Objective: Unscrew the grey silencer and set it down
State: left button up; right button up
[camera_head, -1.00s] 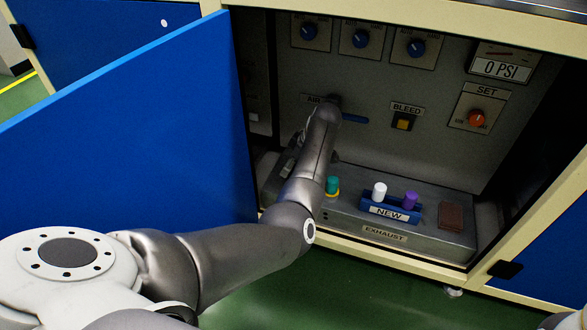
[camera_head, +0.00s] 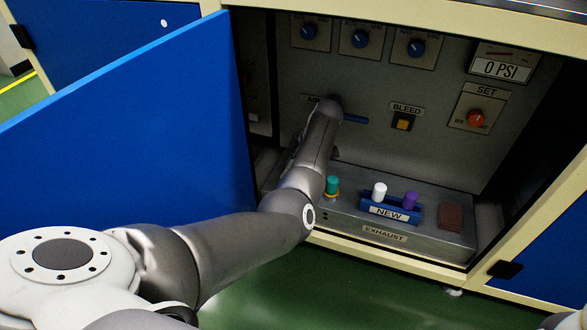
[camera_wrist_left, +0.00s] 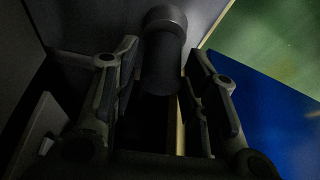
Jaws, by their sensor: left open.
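A dark grey cylinder with a wider end (camera_wrist_left: 163,55), which looks like the grey silencer, stands between the fingers of my left gripper (camera_wrist_left: 165,62) in the left wrist view. The fingers are open, one on each side of it, and a gap shows on the right; the view is too dark to tell whether the left finger touches it. In the head view my left arm reaches into the open cabinet and hides the gripper and the silencer. My right gripper is not in view.
A grey exhaust box (camera_head: 340,217) carries a teal-green plug (camera_head: 332,185), a blue NEW holder (camera_head: 372,208) with white (camera_head: 379,191) and purple (camera_head: 410,199) plugs, and a brown block (camera_head: 451,217). The blue door (camera_head: 130,140) stands open at left.

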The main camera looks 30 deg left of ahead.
pick_arm(q)
jog(key=m+t, duration=0.1)
jog(key=m, duration=0.1)
jog(key=m+t, duration=0.1)
jog(key=m, duration=0.2)
jog(key=shift+s, duration=0.1)
jog(key=m+t, duration=0.1)
jog(key=m, duration=0.2)
jog(key=m+t, duration=0.1)
jog(key=m, duration=0.2)
jog(key=shift+h, duration=0.3)
jog(key=shift+c, duration=0.2)
